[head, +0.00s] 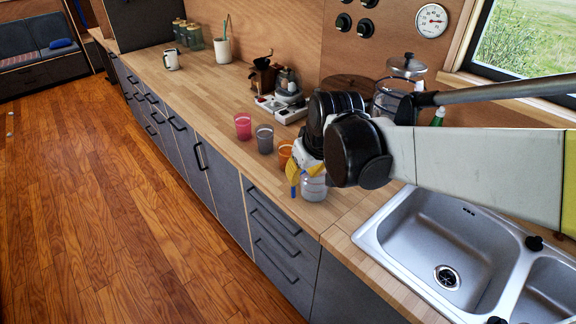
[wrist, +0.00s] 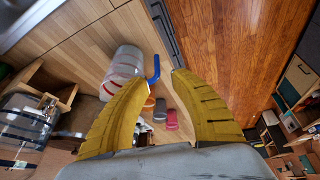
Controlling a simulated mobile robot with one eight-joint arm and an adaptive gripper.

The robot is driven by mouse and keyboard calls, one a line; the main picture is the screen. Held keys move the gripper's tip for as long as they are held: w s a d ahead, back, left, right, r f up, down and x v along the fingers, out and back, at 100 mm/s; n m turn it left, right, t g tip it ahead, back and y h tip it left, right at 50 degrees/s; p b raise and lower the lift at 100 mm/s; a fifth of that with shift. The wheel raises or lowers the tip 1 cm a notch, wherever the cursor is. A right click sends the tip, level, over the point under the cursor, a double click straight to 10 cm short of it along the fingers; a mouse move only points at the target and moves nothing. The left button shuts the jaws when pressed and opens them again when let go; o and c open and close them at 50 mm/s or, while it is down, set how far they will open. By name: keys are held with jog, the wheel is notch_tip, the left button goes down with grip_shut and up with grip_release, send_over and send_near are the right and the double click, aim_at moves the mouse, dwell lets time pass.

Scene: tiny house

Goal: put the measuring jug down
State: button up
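The measuring jug (head: 314,187) is clear with a blue handle and stands upright on the wooden counter (head: 342,205), near its front edge. My gripper (head: 303,172) is just above and beside it, partly hidden behind my black wrist joints. In the wrist view, the jug (wrist: 122,66) lies beyond the left yellow finger, which covers part of it. The blue handle shows between the two fingertips of my gripper (wrist: 160,77). The fingertips are apart, with a visible gap around the handle. I cannot tell whether the left finger touches the jug.
An orange cup (head: 285,153), a grey cup (head: 264,138) and a pink cup (head: 243,126) stand in a row left of the jug. A steel sink (head: 400,232) is to the right. A glass canister (head: 405,68) stands behind my arm.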

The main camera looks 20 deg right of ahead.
jog(key=s+a+r+m+t, duration=0.1)
jog(key=s, duration=0.6)
jog(key=s+a+r+m+t, duration=0.1)
jog(key=s+a, duration=0.1)
jog(key=s, duration=0.4)
jog(key=shift+s+r, duration=0.25)
jog(key=shift+s, duration=0.15)
notch_tip(320, 180, down, 3)
jog(key=b, duration=0.3)
jog(key=shift+f, duration=0.15)
